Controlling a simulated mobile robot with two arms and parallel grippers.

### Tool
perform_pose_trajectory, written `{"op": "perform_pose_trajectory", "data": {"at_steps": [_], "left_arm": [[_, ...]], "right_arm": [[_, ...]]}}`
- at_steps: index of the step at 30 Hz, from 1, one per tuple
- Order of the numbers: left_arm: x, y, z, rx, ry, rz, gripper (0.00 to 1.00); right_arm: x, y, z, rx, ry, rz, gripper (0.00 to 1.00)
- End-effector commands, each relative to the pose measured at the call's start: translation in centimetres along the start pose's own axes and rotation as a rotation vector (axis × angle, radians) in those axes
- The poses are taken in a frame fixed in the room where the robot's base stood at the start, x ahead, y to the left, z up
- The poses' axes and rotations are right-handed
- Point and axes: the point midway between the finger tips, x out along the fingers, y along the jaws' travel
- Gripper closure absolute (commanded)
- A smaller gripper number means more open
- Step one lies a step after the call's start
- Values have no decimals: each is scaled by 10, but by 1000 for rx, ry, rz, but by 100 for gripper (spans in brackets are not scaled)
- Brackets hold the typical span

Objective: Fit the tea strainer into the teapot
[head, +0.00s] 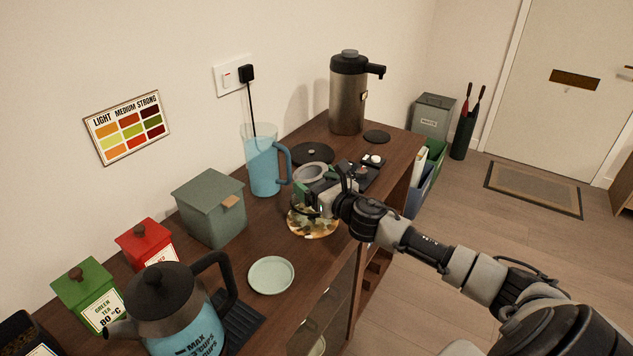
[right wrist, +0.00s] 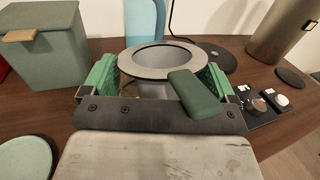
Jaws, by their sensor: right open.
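The tea strainer (head: 312,172) is a grey cup with a wide flat rim; the right wrist view also shows it (right wrist: 158,60), with a green tab (right wrist: 197,95) at its rim. My right gripper (head: 317,186) has its green-padded fingers on either side of the strainer cup, apart from each other. The teapot (head: 314,228) is round with a camouflage-like brown, green and cream pattern, and stands below the gripper. The gripper covers the teapot's top, so I cannot tell whether the strainer sits in its mouth. My left gripper is out of view.
A blue pitcher (head: 263,165) and green box (head: 211,207) stand behind and left. A kettle (head: 175,310), pale saucer (head: 271,275) and tea tins (head: 87,293) are nearer left. A metal dispenser (head: 347,95), dark discs and a small tray (head: 370,170) lie beyond.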

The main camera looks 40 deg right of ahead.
Motion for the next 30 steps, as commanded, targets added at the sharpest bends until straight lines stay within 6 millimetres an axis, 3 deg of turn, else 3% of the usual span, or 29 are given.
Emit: {"op": "perform_pose_trajectory", "data": {"at_steps": [10, 24, 30], "left_arm": [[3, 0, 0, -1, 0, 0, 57], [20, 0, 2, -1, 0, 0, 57], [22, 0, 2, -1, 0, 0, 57]], "right_arm": [[-11, -1, -2, -2, 2, 0, 12], [-81, 0, -3, -2, 3, 1, 12], [-100, 0, -2, 0, 2, 0, 12]]}}
